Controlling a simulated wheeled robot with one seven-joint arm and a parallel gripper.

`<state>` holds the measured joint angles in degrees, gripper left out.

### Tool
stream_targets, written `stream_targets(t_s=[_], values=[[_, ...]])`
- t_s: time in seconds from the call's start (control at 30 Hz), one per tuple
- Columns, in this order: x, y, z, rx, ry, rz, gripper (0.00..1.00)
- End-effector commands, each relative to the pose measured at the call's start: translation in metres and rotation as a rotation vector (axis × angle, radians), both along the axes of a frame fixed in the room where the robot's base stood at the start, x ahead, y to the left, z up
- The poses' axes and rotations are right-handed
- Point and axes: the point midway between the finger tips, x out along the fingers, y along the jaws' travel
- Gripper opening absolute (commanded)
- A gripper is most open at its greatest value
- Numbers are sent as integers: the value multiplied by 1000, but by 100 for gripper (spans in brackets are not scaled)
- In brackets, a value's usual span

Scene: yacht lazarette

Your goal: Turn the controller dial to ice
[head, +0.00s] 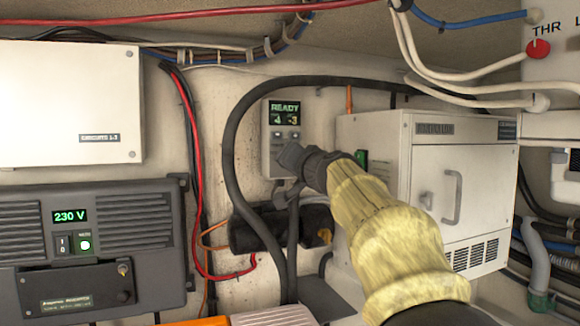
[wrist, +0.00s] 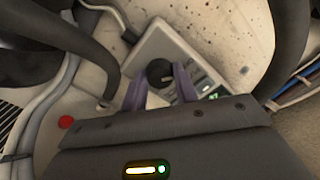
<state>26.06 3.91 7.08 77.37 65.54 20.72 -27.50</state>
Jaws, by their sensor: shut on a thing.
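The controller (head: 282,108) is a pale upright box on the back wall, with a green-lit screen reading READY and small digits beneath. In the wrist view the controller (wrist: 150,45) appears tilted, with its screen and buttons at the lower right. Its round black dial (wrist: 159,72) sits between the two fingers of my gripper (wrist: 160,82), which is shut on it. In the head view my gripper (head: 291,160) is at the controller's lower part and hides the dial. I cannot read the dial's pointer or the ice mark.
A white cabinet (head: 428,185) with a handle stands right of my arm. A dark 230 V unit (head: 120,250) and a white box (head: 75,95) are at left. A thick black hose (head: 232,150) loops around the controller. Other cables run along the wall.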

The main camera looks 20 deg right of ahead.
Motion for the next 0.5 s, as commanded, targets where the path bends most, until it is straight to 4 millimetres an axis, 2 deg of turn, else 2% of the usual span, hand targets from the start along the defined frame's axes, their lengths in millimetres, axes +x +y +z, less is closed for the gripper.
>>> stream_targets(t_s=[0.5], values=[[0, 0, 0, 481, -1, -1, 6]])
